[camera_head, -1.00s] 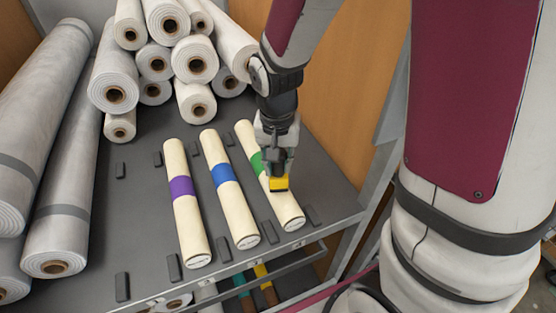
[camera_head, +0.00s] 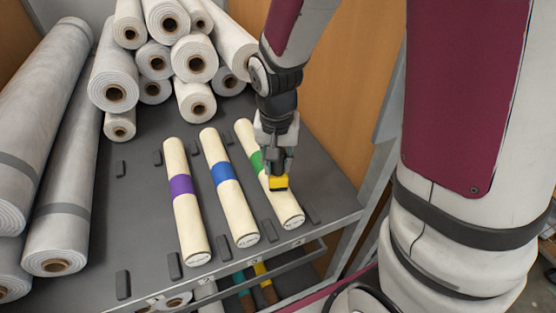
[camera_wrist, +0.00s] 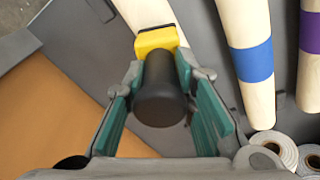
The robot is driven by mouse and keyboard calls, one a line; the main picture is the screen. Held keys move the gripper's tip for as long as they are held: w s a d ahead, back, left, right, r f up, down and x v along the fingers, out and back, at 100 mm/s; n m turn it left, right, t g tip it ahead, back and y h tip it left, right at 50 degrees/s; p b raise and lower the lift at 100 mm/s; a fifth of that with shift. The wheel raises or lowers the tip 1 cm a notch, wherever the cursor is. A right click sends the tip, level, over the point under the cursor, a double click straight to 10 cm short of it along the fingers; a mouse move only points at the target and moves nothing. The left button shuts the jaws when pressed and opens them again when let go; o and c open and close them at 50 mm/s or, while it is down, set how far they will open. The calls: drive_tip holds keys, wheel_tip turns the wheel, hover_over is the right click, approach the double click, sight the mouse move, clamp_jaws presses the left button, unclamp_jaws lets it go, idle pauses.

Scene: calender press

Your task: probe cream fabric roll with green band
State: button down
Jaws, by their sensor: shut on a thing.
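The cream fabric roll with the green band (camera_head: 291,212) lies rightmost of three cream rolls on the grey shelf. Its green band (camera_head: 256,161) shows just left of my gripper (camera_head: 277,168). My gripper is shut on a probe with a black handle (camera_wrist: 160,90) and a yellow head (camera_head: 279,183). The yellow head overlaps the roll in the head view, toward the near side of the band; I cannot tell whether it touches. In the wrist view the cream roll (camera_wrist: 141,12) shows behind the yellow head, and its green band is hidden.
A blue-banded roll (camera_head: 235,207) and a purple-banded roll (camera_head: 187,217) lie to the left. White rolls (camera_head: 194,59) are stacked at the back, and large grey rolls (camera_head: 60,220) lie at the left. Small dark stops (camera_head: 174,266) stand on the shelf (camera_head: 140,220). A wooden panel (camera_head: 340,90) is close on the right.

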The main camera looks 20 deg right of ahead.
drive_tip(key=shift+r+p, duration=1.95)
drive_tip(key=shift+r, duration=1.55)
drive_tip(key=shift+f, duration=0.1)
